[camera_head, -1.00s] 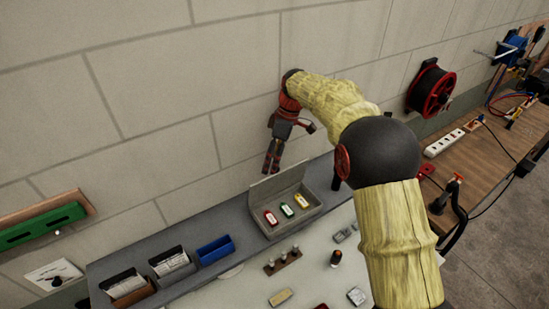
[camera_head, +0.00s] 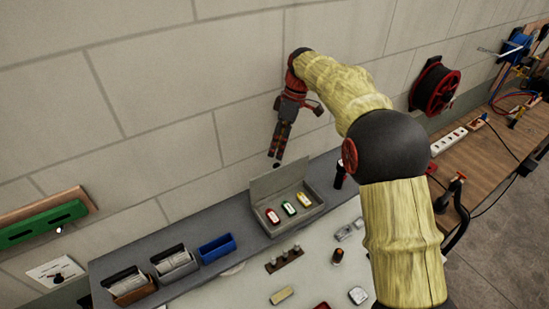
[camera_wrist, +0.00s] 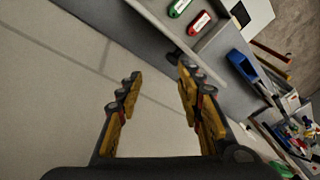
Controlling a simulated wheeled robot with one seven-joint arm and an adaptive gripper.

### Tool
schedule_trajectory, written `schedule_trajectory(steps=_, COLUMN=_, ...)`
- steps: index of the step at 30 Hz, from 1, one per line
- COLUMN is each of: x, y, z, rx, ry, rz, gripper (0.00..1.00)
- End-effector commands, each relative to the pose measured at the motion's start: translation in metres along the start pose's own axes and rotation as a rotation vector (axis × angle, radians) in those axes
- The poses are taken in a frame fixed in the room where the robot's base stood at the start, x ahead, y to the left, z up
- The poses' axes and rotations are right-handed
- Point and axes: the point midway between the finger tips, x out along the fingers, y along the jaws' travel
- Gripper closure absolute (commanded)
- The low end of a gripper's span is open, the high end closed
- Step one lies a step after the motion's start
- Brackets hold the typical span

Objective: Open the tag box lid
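The tag box (camera_head: 290,222) is a grey tray on the grey shelf by the wall, with red, green and yellow tags inside. Its lid (camera_head: 276,184) stands raised, tilted up along the box's wall side. Part of the box with a green and a red tag shows at the top of the wrist view (camera_wrist: 215,42). My gripper (camera_head: 276,158) hangs pointing down, just above the lid's top edge and apart from it. In the wrist view my gripper (camera_wrist: 157,82) has its two fingers spread with nothing between them.
A blue bin (camera_head: 216,249) and card holders (camera_head: 173,263) stand left of the box. A dark upright cylinder (camera_head: 339,175) stands close to its right. A peg block (camera_head: 285,259) and small parts lie in front. The wall (camera_head: 150,110) is close behind my gripper.

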Motion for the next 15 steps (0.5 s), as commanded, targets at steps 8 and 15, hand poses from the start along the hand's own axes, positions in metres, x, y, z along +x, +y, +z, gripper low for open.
schedule_trajectory(steps=8, x=-0.045, y=-0.001, z=-0.002, rx=0.000, ry=-0.002, rz=-0.007, gripper=0.63)
schedule_trajectory(steps=15, x=-0.061, y=-0.002, z=-0.002, rx=0.000, ry=-0.003, rz=-0.009, gripper=0.63)
